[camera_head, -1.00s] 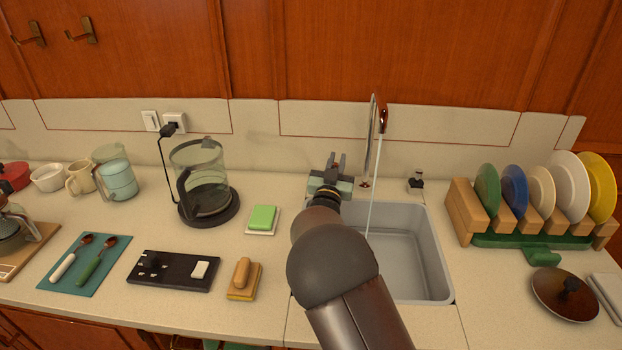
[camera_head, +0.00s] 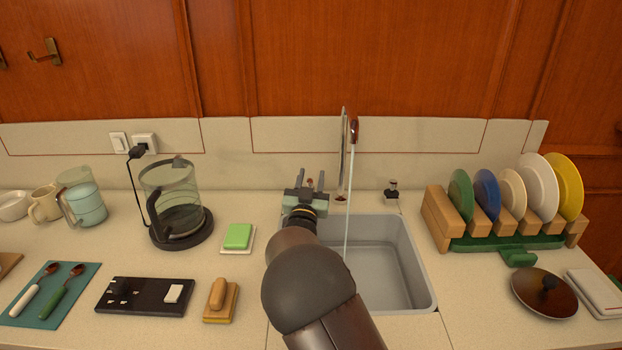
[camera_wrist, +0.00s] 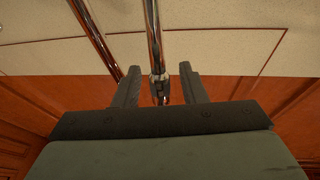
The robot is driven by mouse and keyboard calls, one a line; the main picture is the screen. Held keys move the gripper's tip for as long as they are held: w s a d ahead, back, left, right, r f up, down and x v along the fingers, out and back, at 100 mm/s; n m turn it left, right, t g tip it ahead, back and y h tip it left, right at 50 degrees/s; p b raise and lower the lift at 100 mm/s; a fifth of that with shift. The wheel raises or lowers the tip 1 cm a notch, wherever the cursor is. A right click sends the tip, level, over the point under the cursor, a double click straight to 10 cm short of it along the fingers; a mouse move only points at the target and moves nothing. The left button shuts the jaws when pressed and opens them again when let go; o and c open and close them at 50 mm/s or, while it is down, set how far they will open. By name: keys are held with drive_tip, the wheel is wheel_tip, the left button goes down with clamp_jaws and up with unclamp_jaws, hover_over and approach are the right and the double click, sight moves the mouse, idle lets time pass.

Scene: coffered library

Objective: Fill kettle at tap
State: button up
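The kettle (camera_head: 172,195) is a clear glass jug with a dark handle, standing on a black round base on the counter, left of the sink. The tap (camera_head: 345,155) is a tall chrome spout at the back of the sink (camera_head: 385,265), and a thin stream of water (camera_head: 348,225) falls from it into the basin. My gripper (camera_head: 309,182) is at the sink's back left, just left of the spout, with its fingers apart. In the wrist view a chrome part (camera_wrist: 160,88) shows between the spread fingers (camera_wrist: 158,80); I cannot tell whether they touch it.
A green sponge (camera_head: 238,237), a brush (camera_head: 219,299) and a black panel (camera_head: 145,297) lie left of the sink. A plate rack (camera_head: 440,220) and a pan lid (camera_head: 545,293) are to the right. A cord runs from the kettle base to the wall socket (camera_head: 144,143).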

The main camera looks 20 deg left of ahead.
drive_tip(key=b+v, duration=0.1)
drive_tip(key=v, duration=0.6)
idle(0.3)
